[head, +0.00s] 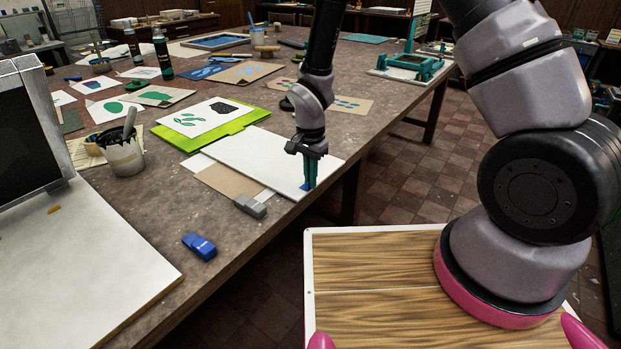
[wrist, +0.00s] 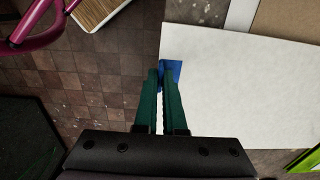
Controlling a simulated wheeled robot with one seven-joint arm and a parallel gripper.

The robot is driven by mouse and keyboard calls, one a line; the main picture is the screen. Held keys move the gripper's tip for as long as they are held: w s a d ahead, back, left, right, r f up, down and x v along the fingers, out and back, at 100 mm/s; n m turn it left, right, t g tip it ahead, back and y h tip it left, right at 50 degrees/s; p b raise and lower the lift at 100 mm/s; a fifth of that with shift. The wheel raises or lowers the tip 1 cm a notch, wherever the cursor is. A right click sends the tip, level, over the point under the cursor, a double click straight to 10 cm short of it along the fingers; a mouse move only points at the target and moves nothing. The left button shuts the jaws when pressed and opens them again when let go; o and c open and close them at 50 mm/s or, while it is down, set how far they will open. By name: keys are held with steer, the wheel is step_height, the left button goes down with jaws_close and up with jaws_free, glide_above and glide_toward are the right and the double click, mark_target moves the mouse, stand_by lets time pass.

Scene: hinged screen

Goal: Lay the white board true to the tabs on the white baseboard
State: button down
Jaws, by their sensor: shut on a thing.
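The white board (head: 262,157) lies over the table near its right edge, with a blue patch (head: 305,187) at its near right corner. My gripper (head: 309,178) points down at that corner, shut on the board at the blue patch. In the wrist view my green fingers (wrist: 158,80) meet the blue patch (wrist: 172,70) on the edge of the white board (wrist: 240,90). A white baseboard (head: 75,265) lies at the left, under a dark upright screen (head: 22,130). A small tan piece (head: 53,209) on it may be a tab; other tabs are not clear.
A brown sheet (head: 225,182) partly shows beneath the white board. A grey block (head: 250,206) and a blue clamp-like piece (head: 199,246) lie towards the baseboard. A pot (head: 122,155) and a green folder (head: 222,135) with a print stand behind.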

steer(key=shift+r, duration=0.1)
steer(key=shift+r, duration=1.9)
